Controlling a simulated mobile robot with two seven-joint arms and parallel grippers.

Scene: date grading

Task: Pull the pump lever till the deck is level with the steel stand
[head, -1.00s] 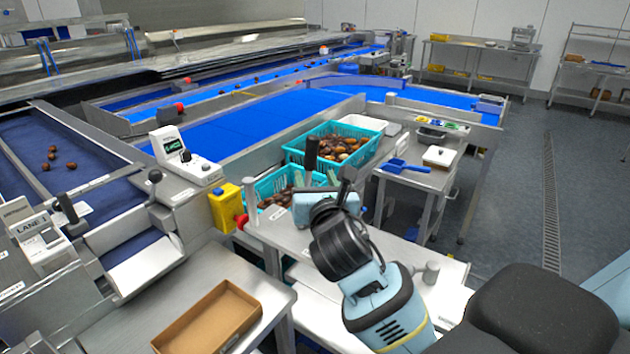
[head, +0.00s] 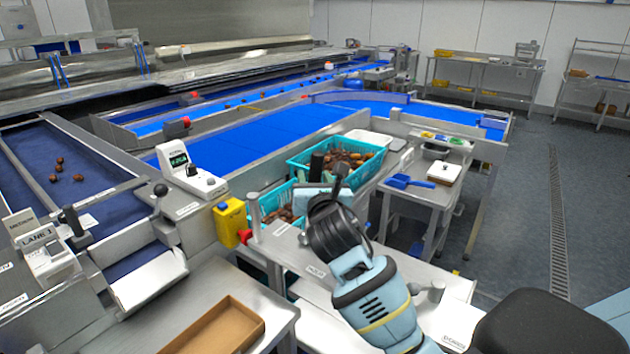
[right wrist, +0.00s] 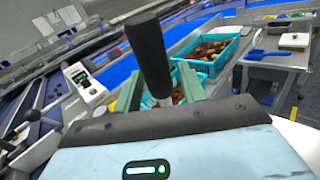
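The pump lever has a black upright grip (right wrist: 150,55) on a thin metal shaft, large in the right wrist view; its dark top also shows in the head view (head: 317,165). My right gripper (right wrist: 160,92) has its two green fingers apart, one on each side of the lever, with gaps visible beside the shaft. I see no clear contact. In the head view my right gripper (head: 318,188) is partly hidden by its own wrist. The steel stand (head: 412,197) carries a blue scoop and a white box. I cannot tell the deck's height against it. My left gripper is not in view.
Teal crates of dates (head: 302,163) stand just behind the lever. A yellow box (head: 229,222) is to its left. A brown tray (head: 222,328) lies on the front-left table. Blue conveyors (head: 250,140) run behind. Open floor (head: 520,230) is at the right.

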